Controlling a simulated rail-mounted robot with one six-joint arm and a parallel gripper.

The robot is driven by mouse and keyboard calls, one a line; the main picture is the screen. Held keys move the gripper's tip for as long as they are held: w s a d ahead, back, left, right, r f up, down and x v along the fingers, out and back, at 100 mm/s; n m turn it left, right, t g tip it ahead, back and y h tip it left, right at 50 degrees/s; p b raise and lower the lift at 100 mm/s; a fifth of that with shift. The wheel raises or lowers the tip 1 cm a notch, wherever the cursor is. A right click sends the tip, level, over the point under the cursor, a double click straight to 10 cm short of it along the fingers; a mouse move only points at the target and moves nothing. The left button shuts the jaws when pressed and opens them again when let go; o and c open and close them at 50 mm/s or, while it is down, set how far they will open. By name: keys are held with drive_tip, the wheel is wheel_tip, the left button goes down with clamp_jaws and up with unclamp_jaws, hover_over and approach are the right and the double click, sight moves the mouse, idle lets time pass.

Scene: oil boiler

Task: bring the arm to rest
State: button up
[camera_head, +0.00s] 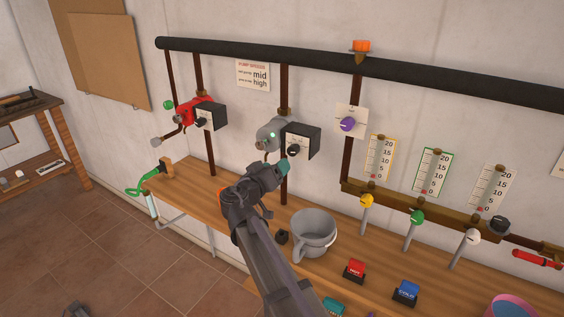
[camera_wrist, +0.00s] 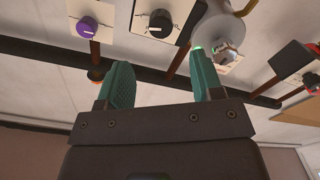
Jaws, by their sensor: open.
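My gripper (camera_head: 276,167) is raised above the wooden workbench (camera_head: 195,192), in front of the grey pump (camera_head: 271,134) with its black control box (camera_head: 300,142). In the wrist view, my gripper (camera_wrist: 158,82) has two green fingers set wide apart with nothing between them. The grey pump (camera_wrist: 222,30) and its black knob box (camera_wrist: 158,22) show beyond the fingertips. The head view does not show clearly whether a fingertip touches the pump.
A grey pot (camera_head: 313,232) stands on the bench right of my arm. Red (camera_head: 355,270) and blue (camera_head: 406,292) blocks lie in front. A red pump (camera_head: 195,112) is at left. A purple knob (camera_head: 347,124), gauges and yellow (camera_head: 367,201), green (camera_head: 417,217) and white (camera_head: 472,237) valves are at right.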

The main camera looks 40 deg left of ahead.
idle(0.4)
drive_tip(key=w+d+f+g+h, duration=0.1)
drive_tip(key=d+f+g+h, duration=0.4)
drive_tip(key=d, duration=1.2)
drive_tip(key=d+f+g+h, duration=0.1)
drive_tip(key=d+f+g, duration=0.75)
drive_tip(key=d, duration=0.85)
drive_tip(key=s+d+f+m+g+y, duration=0.1)
drive_tip(key=s+d+f+m+g, duration=0.1)
drive_tip(key=d, duration=1.4)
drive_tip(key=s+d+f+m+g+y, duration=0.1)
drive_tip(key=d+m, duration=0.4)
drive_tip(key=d, duration=1.1)
drive_tip(key=shift+s+d+f+m+g+y, duration=0.3)
drive_tip(key=shift+s+g+y, duration=0.35)
drive_tip(key=shift+s, duration=0.4)
